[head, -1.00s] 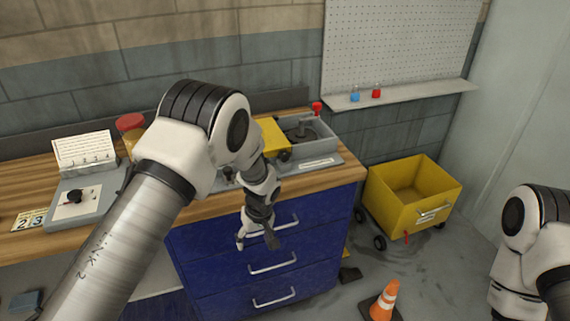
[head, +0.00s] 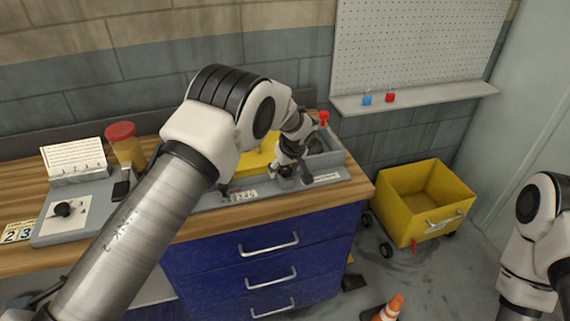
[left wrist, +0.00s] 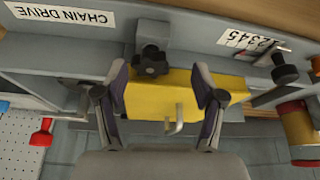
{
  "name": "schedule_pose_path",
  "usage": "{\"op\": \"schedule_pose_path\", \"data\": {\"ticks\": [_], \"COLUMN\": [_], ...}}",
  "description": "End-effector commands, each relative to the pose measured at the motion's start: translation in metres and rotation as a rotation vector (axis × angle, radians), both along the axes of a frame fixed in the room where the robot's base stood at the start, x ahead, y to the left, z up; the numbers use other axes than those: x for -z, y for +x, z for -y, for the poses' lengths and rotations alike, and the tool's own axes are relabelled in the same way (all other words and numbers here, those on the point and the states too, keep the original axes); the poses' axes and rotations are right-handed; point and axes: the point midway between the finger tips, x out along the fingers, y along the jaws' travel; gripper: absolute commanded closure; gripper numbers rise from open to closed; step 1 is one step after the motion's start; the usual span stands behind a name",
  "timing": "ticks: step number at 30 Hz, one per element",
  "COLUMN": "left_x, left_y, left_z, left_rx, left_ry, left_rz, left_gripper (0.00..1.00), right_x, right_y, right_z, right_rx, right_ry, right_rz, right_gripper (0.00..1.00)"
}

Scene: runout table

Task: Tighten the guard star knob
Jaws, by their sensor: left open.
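The black star knob (left wrist: 152,62) sits at the edge of the yellow guard (left wrist: 178,98) in the left wrist view. My left gripper (left wrist: 159,80) is open, with one finger on each side of the knob and guard; a gap shows between the knob and both fingers. In the head view my left gripper (head: 290,172) is over the grey machine housing beside the yellow guard (head: 258,157); it largely hides the knob there. Contact with the knob cannot be told. My right arm shows at the right edge, its gripper out of view.
A red knob (head: 324,117) stands up at the housing's back. A red-lidded jar (head: 124,145) and a grey control panel (head: 70,215) are to the left on the wooden bench. A yellow cart (head: 420,205) stands on the floor at right. Blue drawers (head: 270,245) are below.

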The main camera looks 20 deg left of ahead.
Motion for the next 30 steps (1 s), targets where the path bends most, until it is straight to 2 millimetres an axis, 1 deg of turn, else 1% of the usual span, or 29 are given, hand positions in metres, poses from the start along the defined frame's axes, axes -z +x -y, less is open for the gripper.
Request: {"op": "schedule_pose_path", "data": {"ticks": [3, 6, 7, 8, 9, 12, 20, 24, 30], "left_x": [0.004, 0.004, 0.004, 0.004, 0.004, 0.003, 0.004, 0.004, 0.001], "left_y": [0.002, 0.002, 0.002, 0.002, 0.002, 0.002, 0.001, 0.000, -0.001], "left_z": [-0.001, -0.001, -0.001, -0.001, -0.001, -0.001, -0.001, -0.003, -0.004], "left_rx": [0.000, 0.000, 0.000, 0.000, 0.000, 0.000, 0.021, 0.151, 0.362], "left_ry": [-0.001, -0.001, -0.001, -0.001, -0.001, -0.001, -0.001, -0.001, 0.001], "left_rz": [-0.001, -0.001, -0.001, -0.001, -0.001, -0.001, 0.000, -0.001, -0.002], "left_gripper": [0.31, 0.31, 0.34, 0.45, 0.59, 0.91, 0.91, 0.91, 0.91], "right_x": [0.001, 0.001, 0.001, 0.001, 0.001, 0.001, 0.002, 0.006, -0.005], "right_y": [0.001, 0.001, 0.001, 0.001, 0.001, 0.000, 0.001, 0.001, 0.001], "right_z": [0.000, 0.000, 0.000, 0.000, 0.000, 0.000, 0.000, 0.000, 0.000], "right_rx": [0.000, 0.000, 0.000, 0.000, 0.000, 0.000, 0.000, 0.000, 0.000], "right_ry": [0.000, 0.000, 0.000, 0.000, 0.000, 0.000, 0.000, 0.000, 0.000], "right_rz": [0.003, 0.002, 0.002, 0.002, 0.002, 0.001, 0.002, 0.002, 0.002], "right_gripper": [0.60, 0.60, 0.60, 0.60, 0.60, 0.60, 0.60, 0.60, 0.60]}}
